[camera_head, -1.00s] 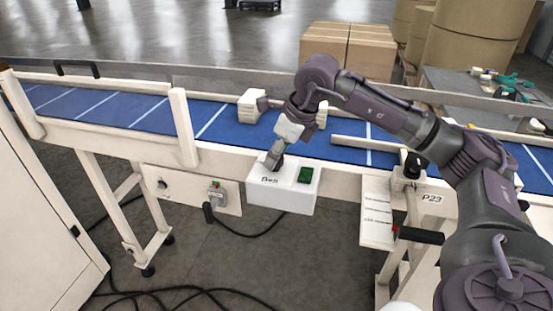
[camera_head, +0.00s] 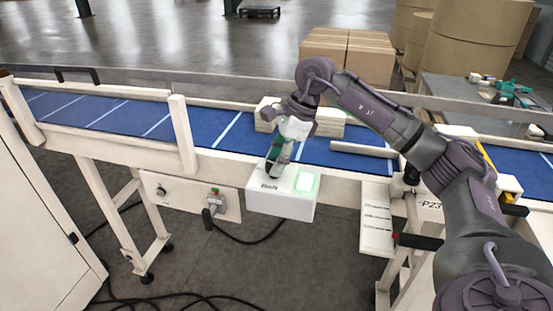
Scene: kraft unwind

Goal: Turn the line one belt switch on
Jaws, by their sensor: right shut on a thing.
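The white switch box (camera_head: 283,204) is mounted on the front of the conveyor, with a dark label on its top left. A green indicator (camera_head: 306,183) on its top right glows brightly. My right gripper (camera_head: 273,169) points down at the box's top left, beside the glowing indicator. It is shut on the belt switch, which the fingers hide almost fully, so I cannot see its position. The blue belt (camera_head: 207,126) with white cross lines runs behind the box. My left gripper is not in view.
Pale stacked blocks (camera_head: 330,123) ride on the belt behind my gripper. A lower panel (camera_head: 172,194) with a knob and plug hangs left of the box. A white card panel (camera_head: 376,217) is to the right. Cartons (camera_head: 347,56) stand behind the conveyor.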

